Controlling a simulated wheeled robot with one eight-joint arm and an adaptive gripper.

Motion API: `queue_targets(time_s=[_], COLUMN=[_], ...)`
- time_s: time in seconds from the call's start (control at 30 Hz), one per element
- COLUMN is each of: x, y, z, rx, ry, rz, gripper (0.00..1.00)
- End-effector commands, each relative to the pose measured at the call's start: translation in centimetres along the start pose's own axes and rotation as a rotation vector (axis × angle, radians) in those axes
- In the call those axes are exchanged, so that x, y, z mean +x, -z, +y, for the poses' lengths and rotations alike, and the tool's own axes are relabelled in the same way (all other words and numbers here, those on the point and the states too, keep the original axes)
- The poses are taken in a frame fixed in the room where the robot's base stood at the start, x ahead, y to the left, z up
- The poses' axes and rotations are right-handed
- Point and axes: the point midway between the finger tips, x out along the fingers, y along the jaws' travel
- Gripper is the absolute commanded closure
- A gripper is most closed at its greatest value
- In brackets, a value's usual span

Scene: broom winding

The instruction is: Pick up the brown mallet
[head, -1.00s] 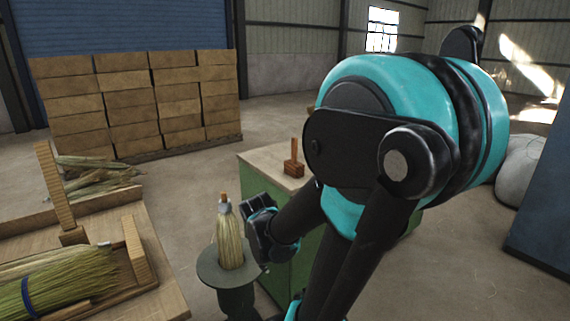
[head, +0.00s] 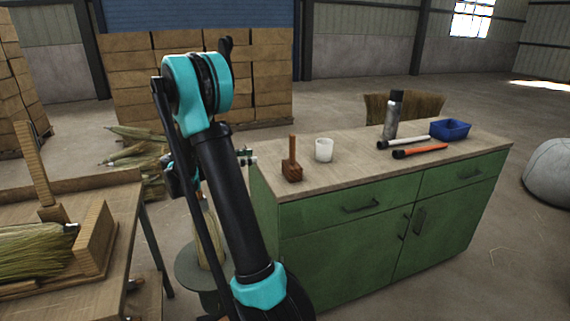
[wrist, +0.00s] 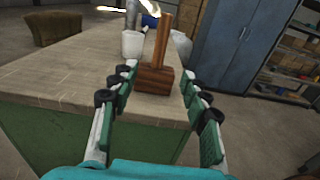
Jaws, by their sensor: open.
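The brown mallet (head: 292,171) stands on its head with its handle up, near the left end of the workbench top (head: 350,165). In the wrist view the mallet (wrist: 154,79) is straight ahead, between the lines of my two fingers. My gripper (wrist: 158,72) is open and empty, its fingers spread on either side of the mallet's head. In the head view my gripper (head: 247,157) shows just left of the mallet, level with the bench top and partly hidden behind my arm. I cannot tell whether any finger touches the mallet.
A white cup (head: 324,150) stands right of the mallet. Farther right are a grey bottle (head: 392,115), a white-handled tool (head: 404,142), an orange-handled tool (head: 420,151) and a blue bin (head: 450,130). A broom bundle (head: 207,230) stands behind my arm. A wooden table (head: 120,220) is at left.

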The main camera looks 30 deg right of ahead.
Motion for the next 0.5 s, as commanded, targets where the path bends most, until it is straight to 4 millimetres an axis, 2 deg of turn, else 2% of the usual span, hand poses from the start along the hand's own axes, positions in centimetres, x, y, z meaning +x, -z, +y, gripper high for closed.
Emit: queue_targets(time_s=[0.17,0.5], x=[0.9,7.6], y=[-0.3,-0.4], z=[0.2,0.0], rx=[-0.02,-0.018], ry=[0.012,0.014], rz=[-0.027,-0.024], gripper=[0.53,0.53])
